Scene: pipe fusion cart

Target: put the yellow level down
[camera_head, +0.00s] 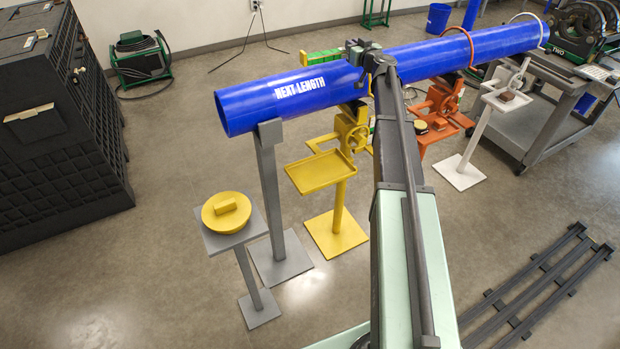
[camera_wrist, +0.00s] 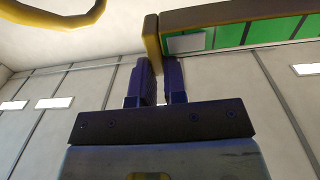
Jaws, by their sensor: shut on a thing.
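The yellow level (camera_head: 322,57) has green panels and shows behind the blue pipe in the head view. My gripper (camera_head: 366,56) is at the level's right end there, above the pipe's far side. In the wrist view the level (camera_wrist: 235,30) runs from the middle to the right edge. My gripper's two dark fingers (camera_wrist: 161,70) are closed around its end. The level appears held up clear of the floor, but its underside is partly hidden by the pipe.
A blue pipe (camera_head: 290,97) marked NEXT LENGTH rests on a grey stand (camera_head: 272,190). A yellow stand (camera_head: 322,171) has an empty-looking tray. A yellow disc (camera_head: 226,211) sits on a small grey stand. An orange stand (camera_head: 440,105) and white stand (camera_head: 500,110) are to the right.

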